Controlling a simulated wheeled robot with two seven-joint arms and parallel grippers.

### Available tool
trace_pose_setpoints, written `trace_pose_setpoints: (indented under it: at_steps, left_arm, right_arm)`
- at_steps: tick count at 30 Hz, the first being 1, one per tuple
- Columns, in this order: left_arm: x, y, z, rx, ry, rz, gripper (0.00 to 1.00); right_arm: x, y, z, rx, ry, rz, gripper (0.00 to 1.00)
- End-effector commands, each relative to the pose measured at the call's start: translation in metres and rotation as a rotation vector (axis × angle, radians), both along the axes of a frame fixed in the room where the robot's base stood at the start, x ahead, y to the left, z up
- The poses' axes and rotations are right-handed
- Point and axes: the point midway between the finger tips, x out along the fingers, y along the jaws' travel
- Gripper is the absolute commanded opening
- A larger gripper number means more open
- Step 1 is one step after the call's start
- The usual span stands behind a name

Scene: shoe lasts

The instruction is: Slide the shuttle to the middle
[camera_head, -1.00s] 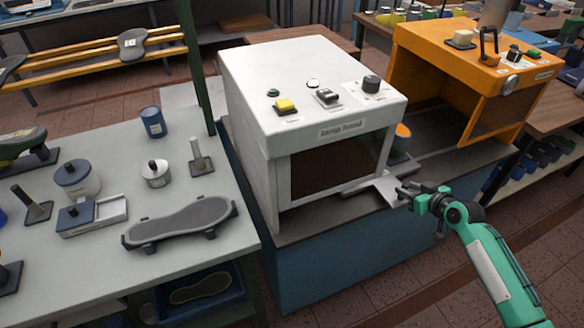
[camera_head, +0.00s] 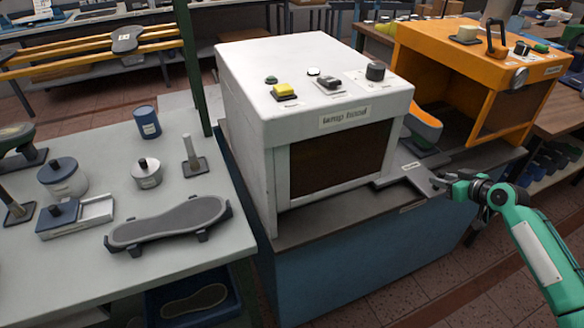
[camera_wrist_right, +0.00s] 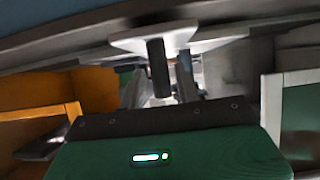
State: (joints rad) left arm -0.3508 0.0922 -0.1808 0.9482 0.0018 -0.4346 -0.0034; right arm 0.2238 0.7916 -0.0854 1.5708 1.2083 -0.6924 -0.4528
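The shuttle (camera_head: 411,174) is a flat grey plate on the dark bench top, between the white cabinet (camera_head: 314,115) and the orange cabinet (camera_head: 424,58). An orange-and-grey shoe last (camera_head: 424,123) stands on it, partly hidden behind the white cabinet's corner. My right gripper (camera_head: 440,182) is at the plate's near right end. In the right wrist view its fingers stand on either side of a dark upright handle (camera_wrist_right: 158,68), below a pale plate (camera_wrist_right: 155,38), and appear shut on it. My left gripper is not in view.
A pale table (camera_head: 200,255) at left bears a dark sole-shaped stand (camera_head: 170,220), lidded pots and a blue can (camera_head: 147,122). Yellow rails (camera_head: 60,52) stand behind. The dark bench top (camera_head: 340,205) in front of the white cabinet is clear.

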Motion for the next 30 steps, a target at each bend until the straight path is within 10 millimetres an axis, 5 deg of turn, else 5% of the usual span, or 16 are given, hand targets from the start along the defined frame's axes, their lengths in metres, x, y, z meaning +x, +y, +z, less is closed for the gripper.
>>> trace_pose_setpoints:
  at_steps: [20, 30]
  left_arm:
    - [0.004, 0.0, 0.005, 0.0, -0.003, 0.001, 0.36]
    - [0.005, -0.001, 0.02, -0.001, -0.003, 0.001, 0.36]
  right_arm:
    - [-0.001, 0.001, 0.002, 0.001, -0.001, 0.001, 0.33]
    - [-0.03, -0.01, 0.018, -0.001, 0.002, 0.0, 0.33]
